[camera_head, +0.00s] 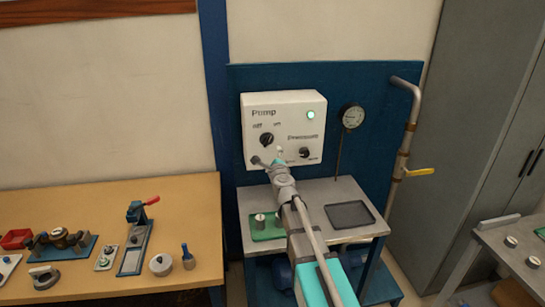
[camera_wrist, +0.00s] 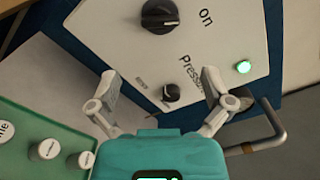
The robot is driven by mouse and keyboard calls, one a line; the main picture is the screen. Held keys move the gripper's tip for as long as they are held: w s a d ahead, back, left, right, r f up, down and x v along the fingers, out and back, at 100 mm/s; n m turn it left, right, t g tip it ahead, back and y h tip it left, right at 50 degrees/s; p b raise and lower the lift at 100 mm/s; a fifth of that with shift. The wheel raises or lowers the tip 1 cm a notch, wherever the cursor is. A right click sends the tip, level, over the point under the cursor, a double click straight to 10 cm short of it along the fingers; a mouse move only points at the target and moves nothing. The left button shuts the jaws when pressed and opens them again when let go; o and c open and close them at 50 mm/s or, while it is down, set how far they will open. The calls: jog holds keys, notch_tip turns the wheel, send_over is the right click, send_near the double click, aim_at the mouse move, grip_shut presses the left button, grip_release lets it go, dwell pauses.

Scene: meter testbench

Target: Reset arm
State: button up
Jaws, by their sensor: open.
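My gripper (camera_wrist: 160,84) is open and empty in the wrist view, its two fingers spread in front of the white pump panel (camera_wrist: 105,35). The small pressure knob (camera_wrist: 171,92) shows between the fingers; I cannot tell how far off it is. The larger off/on knob (camera_wrist: 160,15) is above it, and a green lamp (camera_wrist: 243,67) is lit at the right. In the head view my arm reaches up to the pump panel (camera_head: 285,122), with my gripper (camera_head: 273,160) at its lower edge, partly hidden by my wrist.
A metal bench (camera_head: 325,190) below the panel holds a green mat (camera_head: 262,233) with small white pieces and a dark tray (camera_head: 350,214). A gauge (camera_head: 352,117) and a pipe with a yellow handle (camera_head: 420,172) are right. A wooden table (camera_head: 185,210) with tools is left.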

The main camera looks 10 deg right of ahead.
jog(key=s+a+f+n+g+y, duration=0.8)
jog(key=s+n, duration=0.4)
jog(key=n, duration=0.5)
jog(key=s+d+f+n+g+h, duration=0.3)
jog(key=s+d+f+g+h, duration=0.1)
jog(key=s, duration=0.6)
jog(key=s+d+f+n+g+h, duration=0.4)
jog(key=s+f+g, duration=0.2)
jog(key=s, duration=0.5)
jog(key=shift+d+f, duration=0.25)
jog(key=shift+f, duration=0.05)
